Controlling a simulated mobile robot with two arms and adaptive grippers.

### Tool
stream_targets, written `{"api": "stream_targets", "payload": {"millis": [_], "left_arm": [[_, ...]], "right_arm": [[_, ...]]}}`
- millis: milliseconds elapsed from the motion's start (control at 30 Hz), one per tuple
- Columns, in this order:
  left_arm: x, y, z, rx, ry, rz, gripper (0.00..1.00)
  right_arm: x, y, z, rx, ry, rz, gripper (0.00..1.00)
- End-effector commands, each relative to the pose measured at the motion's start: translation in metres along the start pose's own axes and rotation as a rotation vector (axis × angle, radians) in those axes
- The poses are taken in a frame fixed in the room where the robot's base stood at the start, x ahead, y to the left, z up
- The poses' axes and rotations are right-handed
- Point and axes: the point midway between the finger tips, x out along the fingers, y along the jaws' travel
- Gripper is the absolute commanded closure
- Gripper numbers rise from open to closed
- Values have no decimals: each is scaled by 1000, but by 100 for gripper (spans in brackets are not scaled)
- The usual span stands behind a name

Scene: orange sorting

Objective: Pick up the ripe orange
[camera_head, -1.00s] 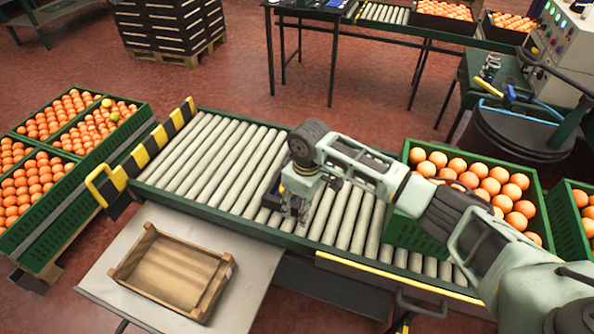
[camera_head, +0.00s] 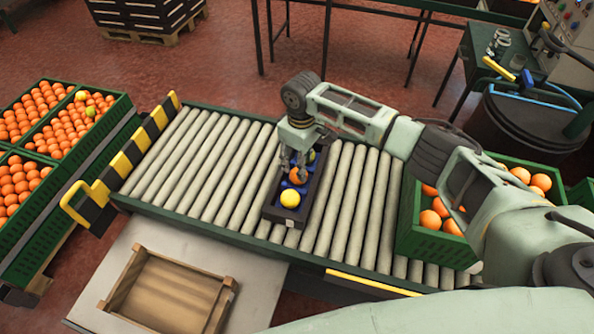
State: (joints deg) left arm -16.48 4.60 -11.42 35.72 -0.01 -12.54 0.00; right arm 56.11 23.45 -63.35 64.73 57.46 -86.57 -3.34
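A dark tray (camera_head: 270,211) with blue pockets lies on the roller conveyor. It holds a yellow fruit (camera_head: 290,199) in its near pocket and an orange (camera_head: 298,178) in the middle. Another yellowish fruit (camera_head: 311,157) shows partly at its far end. My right gripper (camera_head: 294,172) points down over the tray, its fingers at the middle orange and partly covering it. I cannot tell whether they are closed on it. The orange looks still at tray level. My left gripper is not in view.
An empty wooden crate (camera_head: 228,292) sits on a pale table (camera_head: 92,303) in front of the conveyor (camera_head: 185,165). A green crate of oranges (camera_head: 425,243) stands at the conveyor's right, partly behind my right arm. More filled green crates (camera_head: 118,108) stand left. The left rollers are clear.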

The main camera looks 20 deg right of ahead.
Motion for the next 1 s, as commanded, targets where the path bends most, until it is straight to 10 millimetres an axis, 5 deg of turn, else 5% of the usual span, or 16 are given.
{"api": "stream_targets", "payload": {"millis": [267,667,1000], "left_arm": [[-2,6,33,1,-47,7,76],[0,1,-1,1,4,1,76],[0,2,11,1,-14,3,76]], "right_arm": [[39,0,-4,0,-1,-1,56],[57,0,-2,-2,-4,-1,56],[59,0,-1,-2,-7,-1,84]]}}
